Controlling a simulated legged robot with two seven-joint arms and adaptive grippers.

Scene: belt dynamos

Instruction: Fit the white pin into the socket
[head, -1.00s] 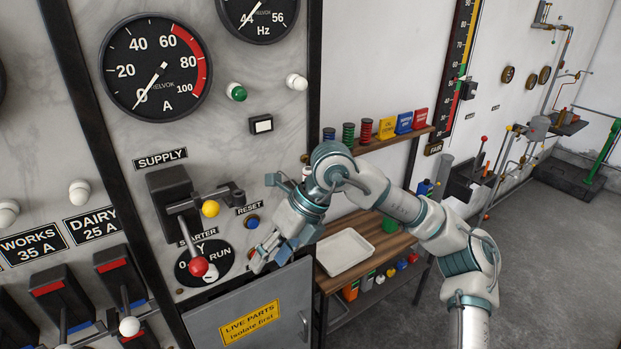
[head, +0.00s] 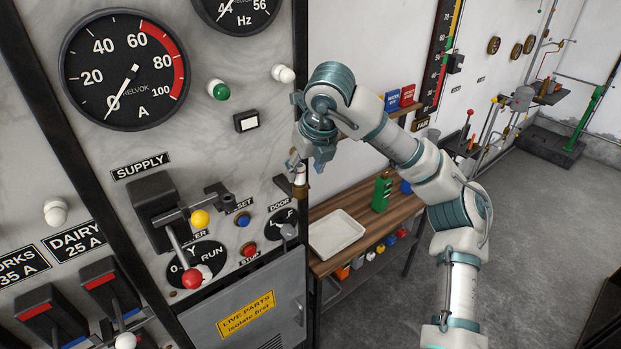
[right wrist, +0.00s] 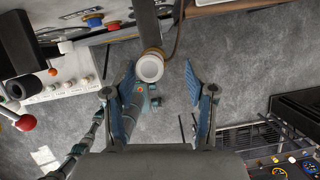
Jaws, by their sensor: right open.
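The white pin (head: 299,174) shows as a short white piece upright at the right edge of the switch panel, with a brass-coloured part (head: 300,190) below it. In the right wrist view its round white end (right wrist: 149,67) shows between my fingertips, nearer the left finger. My right gripper (head: 296,160) points down over it, partly hidden by its own wrist; in the right wrist view its fingers (right wrist: 160,65) are spread, with a gap on both sides of the pin. I cannot pick out the socket for certain. My left gripper is not in view.
The dark panel post (head: 301,40) is close beside the gripper. The starter lever with red knob (head: 192,278) and a grey cabinet door (head: 240,308) are lower left. A wooden bench (head: 385,207) with a white tray (head: 337,232) stands right. Open floor lies beyond.

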